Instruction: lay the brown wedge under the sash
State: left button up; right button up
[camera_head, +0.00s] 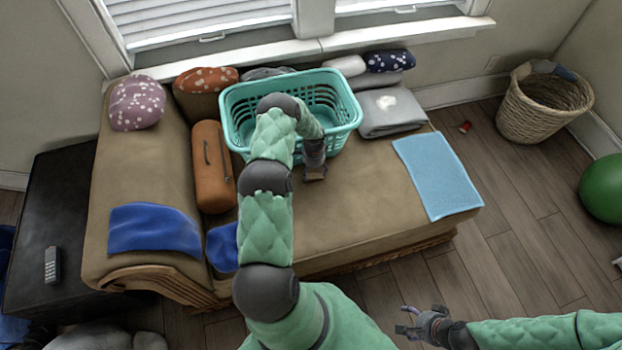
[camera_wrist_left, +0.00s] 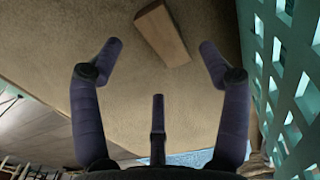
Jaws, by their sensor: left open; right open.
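The brown wedge (camera_wrist_left: 162,34) lies on the tan sofa seat in the left wrist view, just beyond my left gripper's spread fingertips. In the head view the brown wedge (camera_head: 315,175) is a small block at the front edge of my left gripper (camera_head: 313,160). My left gripper (camera_wrist_left: 158,68) is open and empty, pointing down beside the teal basket; its fingers are partly hidden in the head view. The window has a left sash (camera_head: 215,38) and a right sash (camera_head: 400,9) above a white sill. My right gripper (camera_head: 414,322) is open and empty, low at the right.
The teal basket (camera_head: 350,130) stands on the sofa (camera_head: 370,205) close to my left gripper and between it and the window. A brown bolster (camera_head: 211,165), a light blue towel (camera_head: 438,175), grey folded cloth (camera_head: 390,112) and several cushions lie around. The seat's front middle is clear.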

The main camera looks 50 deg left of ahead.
aim_at(312, 177)
pick_arm(q)
jog(key=f, duration=0.1)
jog(key=f+b, duration=0.1)
jog(key=f, duration=0.1)
jog(key=f+b, duration=0.1)
jog(key=f, duration=0.1)
jog(key=shift+s+a, duration=0.2)
jog(key=shift+s, duration=0.1)
jog(key=shift+r, duration=0.1)
jog(key=c, duration=1.3)
jog(key=shift+o, duration=0.2)
jog(key=shift+r, duration=0.1)
